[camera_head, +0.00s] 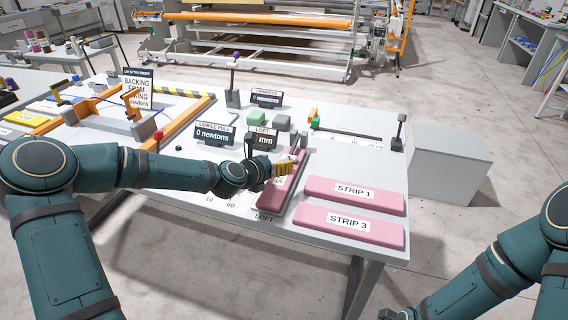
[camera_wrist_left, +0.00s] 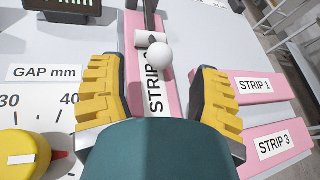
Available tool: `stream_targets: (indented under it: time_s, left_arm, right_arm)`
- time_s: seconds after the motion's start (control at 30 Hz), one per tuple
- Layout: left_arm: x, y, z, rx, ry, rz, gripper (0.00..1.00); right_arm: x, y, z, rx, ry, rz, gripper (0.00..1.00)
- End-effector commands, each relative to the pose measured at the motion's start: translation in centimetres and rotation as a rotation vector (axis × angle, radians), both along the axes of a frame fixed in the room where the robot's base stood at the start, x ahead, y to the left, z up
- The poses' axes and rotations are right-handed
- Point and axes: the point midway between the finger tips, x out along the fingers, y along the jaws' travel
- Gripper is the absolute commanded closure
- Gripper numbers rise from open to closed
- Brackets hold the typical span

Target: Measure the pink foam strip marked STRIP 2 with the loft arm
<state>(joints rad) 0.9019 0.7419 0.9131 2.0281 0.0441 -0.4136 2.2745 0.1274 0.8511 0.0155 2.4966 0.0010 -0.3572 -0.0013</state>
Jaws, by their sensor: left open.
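The pink foam strip marked STRIP 2 (camera_wrist_left: 155,115) lies flat under my left gripper, the end of its label hidden. In the head view the strip (camera_head: 293,170) runs away from me, partly covered by the gripper. The loft arm ends in a white ball (camera_wrist_left: 158,55) beside a pale block over the strip; whether the block touches the foam I cannot tell. My left gripper (camera_head: 284,168) is open, its yellow-padded fingers (camera_wrist_left: 157,80) on either side of the strip, the ball just ahead between the tips.
STRIP 1 (camera_head: 375,198) and STRIP 3 (camera_head: 370,231) lie to the right of the gripper. The LOFT mm display (camera_head: 263,140) stands behind it; its digits are hidden. A yellow dial knob (camera_wrist_left: 20,155) with a GAP mm scale is close on the left. An orange frame (camera_head: 190,118) stands further left.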

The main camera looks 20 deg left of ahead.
Motion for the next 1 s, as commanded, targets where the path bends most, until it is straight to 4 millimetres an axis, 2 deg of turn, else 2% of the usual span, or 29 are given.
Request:
stream_targets:
  time_s: [0.1,0.3,0.7,0.73,0.9,1.0]
  left_arm:
    - [1.7,-0.7,-0.8,0.000,-0.001,-0.002,0.37]
    - [3.6,-1.3,-1.6,0.000,0.001,-0.002,0.37]
    - [4.1,-1.4,-1.8,0.001,0.001,-0.001,0.37]
    - [4.1,-1.4,-1.8,0.001,0.001,-0.001,0.42]
    - [4.1,-1.4,-1.8,0.001,0.001,-0.001,1.00]
    - [4.1,-1.4,-1.8,0.001,0.000,0.000,1.00]
  right_arm:
    - [0.1,0.0,-0.4,0.000,-0.002,-0.001,0.53]
    - [0.1,0.0,-0.7,-0.001,-0.004,0.000,0.53]
    - [0.2,0.0,-0.7,-0.001,-0.004,0.000,0.53]
    - [0.2,0.0,-0.7,-0.001,-0.004,0.000,0.53]
    - [0.2,0.0,-0.7,-0.001,-0.004,0.000,0.53]
    - [0.2,0.0,-0.7,-0.001,-0.004,0.000,0.53]
